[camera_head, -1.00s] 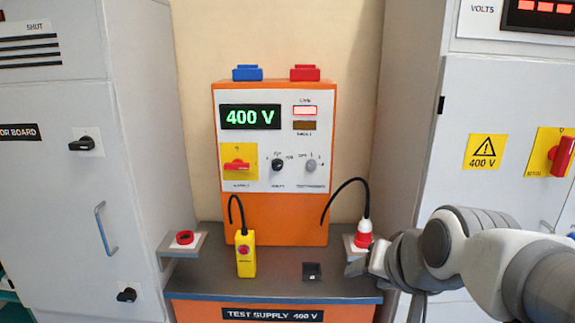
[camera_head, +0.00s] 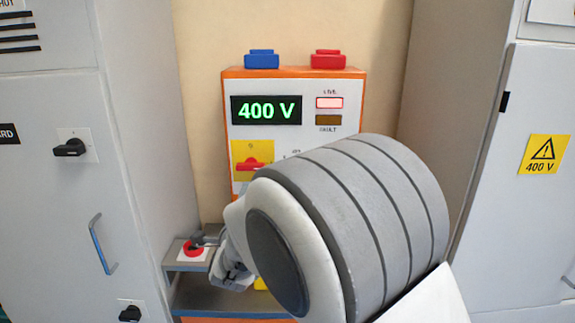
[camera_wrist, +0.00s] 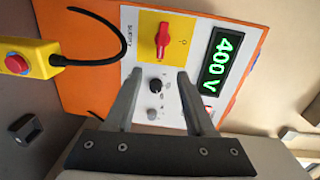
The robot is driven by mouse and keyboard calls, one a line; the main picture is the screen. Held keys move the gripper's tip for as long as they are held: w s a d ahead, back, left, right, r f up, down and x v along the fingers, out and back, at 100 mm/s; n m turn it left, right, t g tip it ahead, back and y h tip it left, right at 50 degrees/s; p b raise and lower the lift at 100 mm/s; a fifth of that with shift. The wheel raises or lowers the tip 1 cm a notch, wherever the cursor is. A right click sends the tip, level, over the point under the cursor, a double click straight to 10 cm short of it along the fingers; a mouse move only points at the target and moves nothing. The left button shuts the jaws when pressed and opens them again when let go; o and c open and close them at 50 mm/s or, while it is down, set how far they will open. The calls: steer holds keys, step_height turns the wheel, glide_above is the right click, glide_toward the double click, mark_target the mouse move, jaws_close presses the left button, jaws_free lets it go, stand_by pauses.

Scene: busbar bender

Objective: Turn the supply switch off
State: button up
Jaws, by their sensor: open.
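The supply switch (camera_head: 250,166) is a red rotary handle on a yellow plate on the orange and white test supply panel. In the head view its handle lies crosswise, partly beside my arm. In the wrist view, which shows the panel turned sideways, the switch (camera_wrist: 163,40) lies beyond the fingertips. The green display reads 400 V (camera_head: 266,110), and a red lamp (camera_head: 329,102) above the fault lamp is lit. My gripper (camera_wrist: 160,74) is open and empty, with the switch apart from both fingers. A black knob (camera_wrist: 155,86) shows between the fingers. In the head view my arm hides the lower panel.
A red button (camera_head: 193,249) on a small side shelf is close to the gripper in the head view. The yellow pendant (camera_wrist: 30,58) with a red button and black cable is at the wrist view's upper left. Grey cabinets (camera_head: 60,190) flank the bench.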

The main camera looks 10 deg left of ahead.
mark_target(251, 166)
steer(key=a+r+p+x, duration=0.1)
steer(key=p+x, duration=0.1)
steer(key=x, duration=1.5)
steer(key=shift+w+f+m+t+p, duration=0.25)
steer(key=shift+f+m+t+p, duration=0.05)
steer(key=shift+m+t+p, duration=0.1)
steer(key=shift+a, duration=0.1)
steer(key=shift+c, duration=0.2)
jaws_close()
